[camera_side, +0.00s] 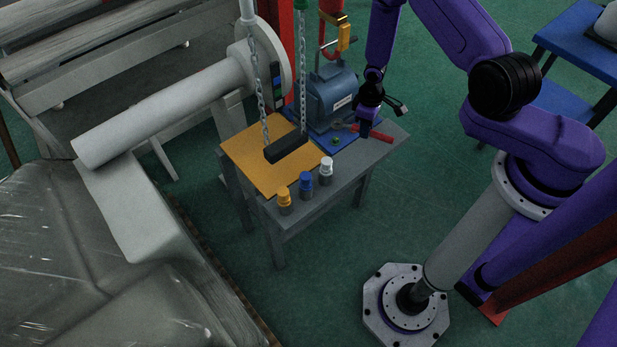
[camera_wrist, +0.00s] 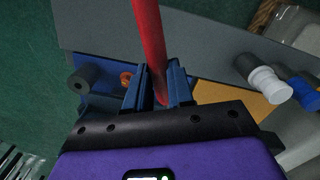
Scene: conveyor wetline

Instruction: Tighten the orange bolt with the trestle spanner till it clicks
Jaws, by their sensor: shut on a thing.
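My gripper (camera_side: 366,128) is low over the right part of the grey trestle table. Its blue jaws (camera_wrist: 160,92) are shut on the red spanner (camera_wrist: 149,38), which runs up out of the wrist view. In the side view the spanner (camera_side: 381,136) shows as a red bar on both sides of the jaws. The orange bolt (camera_wrist: 126,78) is just left of the jaws in the wrist view, beside a dark cylinder (camera_wrist: 88,75). I cannot make out the bolt in the side view. I cannot see the spanner's working end clearly, nor whether it touches the bolt.
A blue-grey motor (camera_side: 332,97) stands on a blue plate behind the gripper. A black bar (camera_side: 286,147) hangs on chains over the yellow mat (camera_side: 243,158). Bottles with yellow (camera_side: 285,198), blue (camera_side: 306,182) and white (camera_side: 326,166) caps line the front edge.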

